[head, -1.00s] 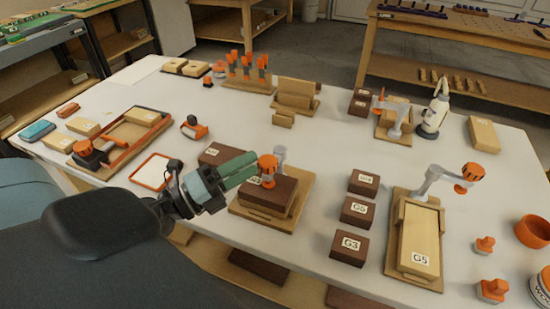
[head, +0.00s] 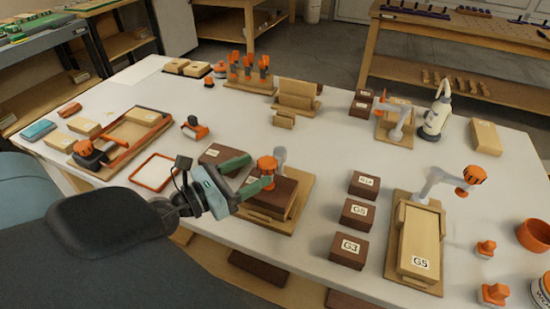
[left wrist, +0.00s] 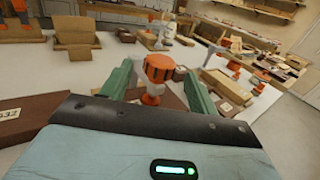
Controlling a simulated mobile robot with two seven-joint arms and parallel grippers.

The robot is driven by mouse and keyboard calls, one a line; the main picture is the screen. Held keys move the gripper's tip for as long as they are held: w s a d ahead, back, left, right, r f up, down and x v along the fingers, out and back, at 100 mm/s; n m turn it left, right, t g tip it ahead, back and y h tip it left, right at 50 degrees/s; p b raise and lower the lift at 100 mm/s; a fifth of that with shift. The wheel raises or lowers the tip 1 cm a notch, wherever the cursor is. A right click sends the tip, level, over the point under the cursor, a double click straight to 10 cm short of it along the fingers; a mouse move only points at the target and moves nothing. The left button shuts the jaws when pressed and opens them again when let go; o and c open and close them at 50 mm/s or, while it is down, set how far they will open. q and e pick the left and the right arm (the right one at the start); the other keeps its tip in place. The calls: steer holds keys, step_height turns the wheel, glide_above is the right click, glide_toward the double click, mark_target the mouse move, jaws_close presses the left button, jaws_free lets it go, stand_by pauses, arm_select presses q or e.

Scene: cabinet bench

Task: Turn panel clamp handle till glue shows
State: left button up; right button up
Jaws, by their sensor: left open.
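The panel clamp's orange handle (head: 267,165) sits on a grey clamp arm (head: 280,157) above a dark brown panel block on a wooden base (head: 305,186). My left gripper (head: 258,172) is open, with its green fingers around the handle on either side. In the left wrist view the orange handle (left wrist: 158,68) stands between the two green fingers, with a gap visible on the left and the right finger close by. The glue line is hidden behind my gripper. My right gripper is not in view.
Dark blocks, including G3 (head: 348,251), stand right of the clamp. Another clamp fixture with a light G5 block (head: 420,240) is farther right. A red-rimmed tray (head: 155,172) and a dark block (head: 215,154) lie close to my left gripper.

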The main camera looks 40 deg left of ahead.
mark_target(275, 160)
arm_select(q)
steer(key=p+x, duration=0.1)
steer(key=x, duration=0.4)
steer(key=shift+r, duration=0.15)
steer(key=shift+x, duration=0.95)
steer(key=shift+d, duration=0.1)
